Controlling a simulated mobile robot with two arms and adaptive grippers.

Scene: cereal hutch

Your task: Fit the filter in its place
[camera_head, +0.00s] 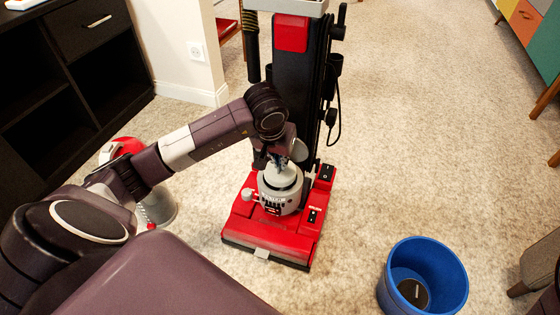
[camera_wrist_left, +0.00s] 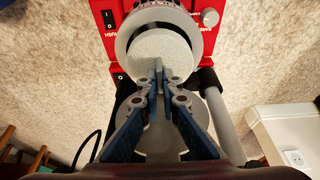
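The filter (camera_wrist_left: 165,48) is a pale grey disc with a thin upright tab. In the left wrist view it lies within the outline of the round grey housing (camera_wrist_left: 121,42) on the red base of the upright vacuum (camera_head: 245,225). I cannot tell whether it is fully seated. My left gripper (camera_wrist_left: 158,78) is above the disc, its two blue-grey fingers closed on the tab. In the head view my left gripper (camera_head: 281,160) points down over the housing, and the arm hides part of it. My right gripper is in neither view.
A blue bin (camera_head: 452,262) at the lower right holds a dark disc (camera_head: 413,292) with a pale bar. A red-topped canister (camera_head: 160,208) stands on the carpet behind my left arm. A black shelf unit (camera_head: 55,85) is at the left.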

